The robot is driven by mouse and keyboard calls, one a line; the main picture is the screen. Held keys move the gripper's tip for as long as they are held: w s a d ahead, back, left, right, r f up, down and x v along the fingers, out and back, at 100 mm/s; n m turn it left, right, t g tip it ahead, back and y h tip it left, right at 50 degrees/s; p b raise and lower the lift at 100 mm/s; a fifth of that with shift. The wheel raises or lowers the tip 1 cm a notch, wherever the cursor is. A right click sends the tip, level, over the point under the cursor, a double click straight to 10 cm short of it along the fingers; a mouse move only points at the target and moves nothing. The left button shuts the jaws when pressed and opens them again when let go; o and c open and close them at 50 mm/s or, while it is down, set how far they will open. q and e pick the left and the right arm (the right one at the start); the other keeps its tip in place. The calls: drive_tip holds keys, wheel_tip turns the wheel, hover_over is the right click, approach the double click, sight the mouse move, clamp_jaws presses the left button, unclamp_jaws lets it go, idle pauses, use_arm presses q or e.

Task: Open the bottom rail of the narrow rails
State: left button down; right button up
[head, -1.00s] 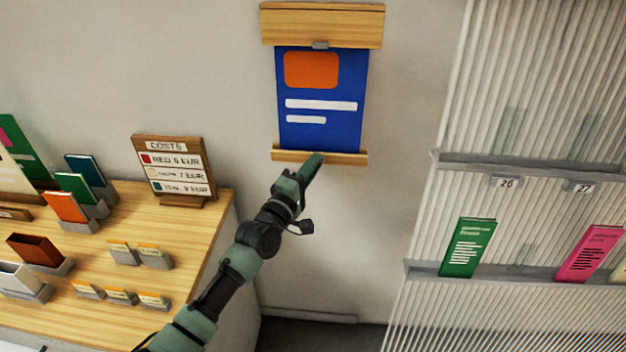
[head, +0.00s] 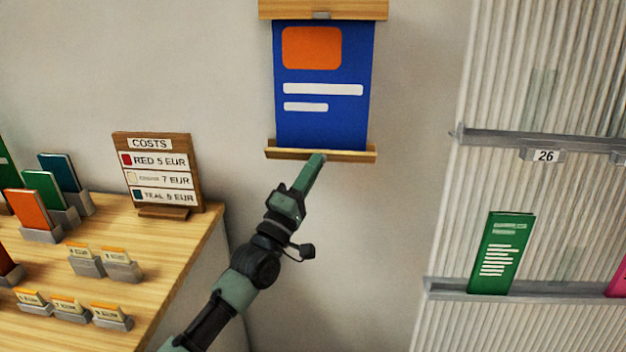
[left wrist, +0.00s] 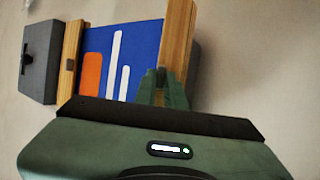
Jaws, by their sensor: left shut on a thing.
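A blue poster (head: 320,115) with an orange block and white bars hangs on the wall between a wooden top rail (head: 322,9) and a narrow wooden bottom rail (head: 345,155). My left gripper (head: 318,160) is at the middle of the bottom rail, shut on it from below. In the left wrist view the fingers (left wrist: 163,88) close on the bottom rail (left wrist: 178,45), with the poster (left wrist: 122,60) beside it. The top rail (left wrist: 72,60) is at the far end. The poster's lower edge is still at the rail; I cannot tell how far the rail is open. My right gripper is not in view.
A wooden table (head: 190,240) at the left holds a costs sign (head: 160,178), books in stands and small card holders. A ribbed panel with grey ledges (head: 540,290) and a green leaflet (head: 500,253) stands at the right. The wall around the poster is clear.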

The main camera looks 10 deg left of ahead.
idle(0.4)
use_arm(q)
drive_tip(key=c, duration=1.5)
unclamp_jaws()
drive_tip(key=shift+v, duration=3.9)
